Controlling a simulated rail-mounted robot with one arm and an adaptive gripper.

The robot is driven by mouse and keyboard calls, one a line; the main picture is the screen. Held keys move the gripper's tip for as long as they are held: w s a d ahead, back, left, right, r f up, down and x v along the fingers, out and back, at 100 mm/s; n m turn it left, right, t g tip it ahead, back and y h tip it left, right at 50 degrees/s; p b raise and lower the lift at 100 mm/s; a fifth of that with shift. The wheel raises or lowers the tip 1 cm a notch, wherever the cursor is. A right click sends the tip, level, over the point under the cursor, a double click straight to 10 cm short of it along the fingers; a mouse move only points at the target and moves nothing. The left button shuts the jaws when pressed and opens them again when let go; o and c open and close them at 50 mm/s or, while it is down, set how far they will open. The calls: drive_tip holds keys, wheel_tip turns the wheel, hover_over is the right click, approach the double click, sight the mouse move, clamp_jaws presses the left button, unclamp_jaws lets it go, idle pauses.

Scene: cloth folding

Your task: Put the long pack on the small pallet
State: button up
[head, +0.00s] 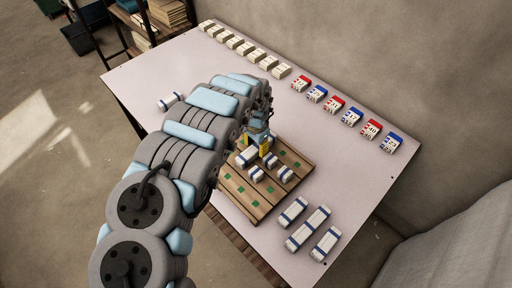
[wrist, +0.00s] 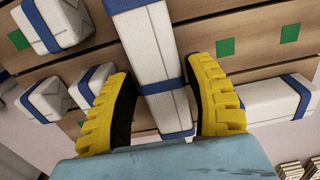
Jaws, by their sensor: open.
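The wooden small pallet (head: 238,198) with green squares lies on the table below my gripper (head: 264,147). In the wrist view a long white pack (wrist: 150,52) with blue bands lies along the slats' cross direction, between the yellow fingers of my gripper (wrist: 162,80). The fingers are open, with a gap visible on each side of the pack. The pack appears to rest on the pallet; its contact underneath is hidden. In the head view my gripper hides part of it. Shorter white packs lie beside it, including one (head: 286,174) on the right.
Three banded packs lie on the table front right, the middle one (head: 307,228) longest. Another banded pack (head: 170,101) lies at left. Rows of white boxes (head: 245,48) and red and blue boxes (head: 334,104) line the back edge. Bare table lies between them and the pallet.

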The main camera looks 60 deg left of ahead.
sight(256, 146)
wheel_tip(256, 146, up, 12)
drive_tip(key=p, duration=0.4)
drive_tip(key=shift+f, duration=0.25)
